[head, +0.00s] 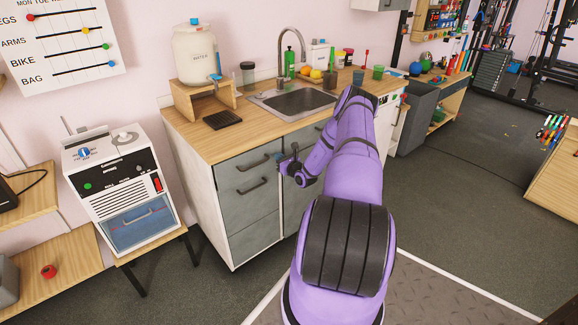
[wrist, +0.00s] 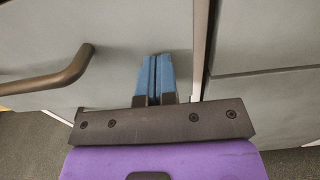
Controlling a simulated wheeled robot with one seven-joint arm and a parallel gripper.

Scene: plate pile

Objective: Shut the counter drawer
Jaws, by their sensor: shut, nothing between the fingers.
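The counter (head: 203,190) has grey drawer fronts on its left part. The top drawer (head: 235,168) has a dark bar handle (head: 254,163); how far it stands out, if at all, I cannot tell. My gripper (head: 281,157) is at the right end of this front, right of the handle. In the wrist view the blue fingers (wrist: 155,60) are shut together with nothing between them. They point at a grey front (wrist: 115,25), with a dark handle (wrist: 50,78) to their left and a vertical gap to their right. Whether the fingertips touch the front I cannot tell.
A sink (head: 293,102), a water dispenser (head: 196,55) on a wooden stand and a black drip mat (head: 222,119) are on the counter top. A white machine (head: 125,185) stands on a low table to the left. Grey floor lies in front of the drawers. My arm hides part of the counter's right side.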

